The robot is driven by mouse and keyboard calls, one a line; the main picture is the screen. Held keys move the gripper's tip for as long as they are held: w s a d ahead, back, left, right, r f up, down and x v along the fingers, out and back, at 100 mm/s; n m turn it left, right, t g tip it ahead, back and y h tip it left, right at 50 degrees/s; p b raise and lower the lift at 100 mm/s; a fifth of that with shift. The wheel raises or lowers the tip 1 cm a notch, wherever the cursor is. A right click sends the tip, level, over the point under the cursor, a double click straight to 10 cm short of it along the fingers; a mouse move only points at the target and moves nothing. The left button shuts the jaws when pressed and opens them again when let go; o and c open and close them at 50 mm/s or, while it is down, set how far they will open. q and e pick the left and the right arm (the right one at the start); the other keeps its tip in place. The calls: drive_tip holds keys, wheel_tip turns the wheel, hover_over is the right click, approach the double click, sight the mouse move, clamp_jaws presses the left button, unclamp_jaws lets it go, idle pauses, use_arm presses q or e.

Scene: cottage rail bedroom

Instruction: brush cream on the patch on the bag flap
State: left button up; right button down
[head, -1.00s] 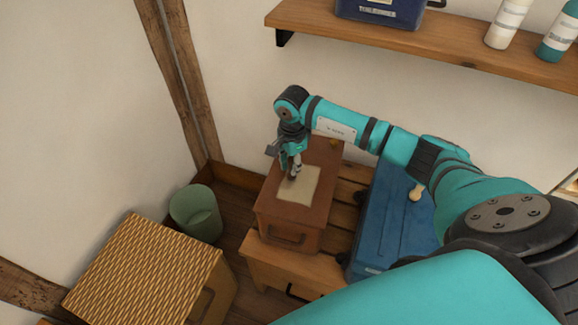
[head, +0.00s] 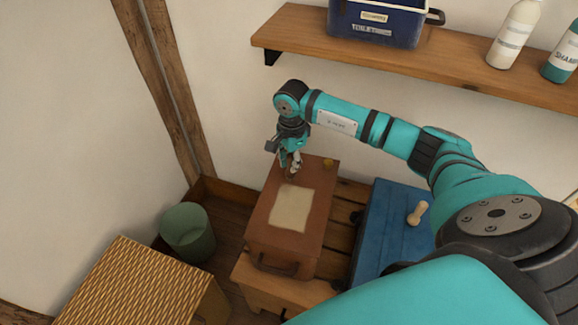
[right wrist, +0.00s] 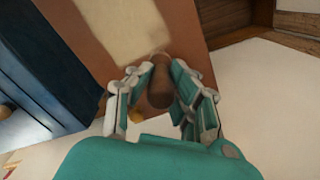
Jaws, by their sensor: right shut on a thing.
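The brown bag (head: 257,238) lies on a wooden bench, with a pale cream-coloured patch (head: 291,210) on its top flap. The patch also shows at the top of the right wrist view (right wrist: 120,28). My right gripper (head: 291,170) is over the flap just beyond the patch's far edge. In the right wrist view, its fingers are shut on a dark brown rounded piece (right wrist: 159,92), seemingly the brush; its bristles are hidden. I cannot tell whether it touches the flap. A small yellowish round thing (head: 328,162) is at the bag's far right corner. My left gripper is out of view.
A blue case (head: 388,240) with a pale wooden knob-shaped thing (head: 418,213) on it stands right of the bag. A green bin (head: 188,232) and a woven-topped box (head: 135,285) are at left. A wall shelf (head: 400,65) holds a blue box and bottles.

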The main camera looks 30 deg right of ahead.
sight(291, 157)
drive_tip(key=shift+s+a+r+p, duration=0.15)
drive_tip(key=shift+r+p, duration=0.1)
drive_tip(key=shift+r, duration=0.35)
drive_tip(key=shift+s+a+r+p, duration=0.1)
drive_tip(key=shift+s+r+p, duration=0.1)
drive_tip(key=shift+r, duration=0.75)
drive_tip(key=shift+w+d+r+p, duration=0.1)
drive_tip(key=shift+w+r+p, duration=0.1)
drive_tip(key=shift+r+p, duration=0.7)
drive_tip(key=shift+s+r, duration=0.1)
drive_tip(key=shift+r, duration=0.45)
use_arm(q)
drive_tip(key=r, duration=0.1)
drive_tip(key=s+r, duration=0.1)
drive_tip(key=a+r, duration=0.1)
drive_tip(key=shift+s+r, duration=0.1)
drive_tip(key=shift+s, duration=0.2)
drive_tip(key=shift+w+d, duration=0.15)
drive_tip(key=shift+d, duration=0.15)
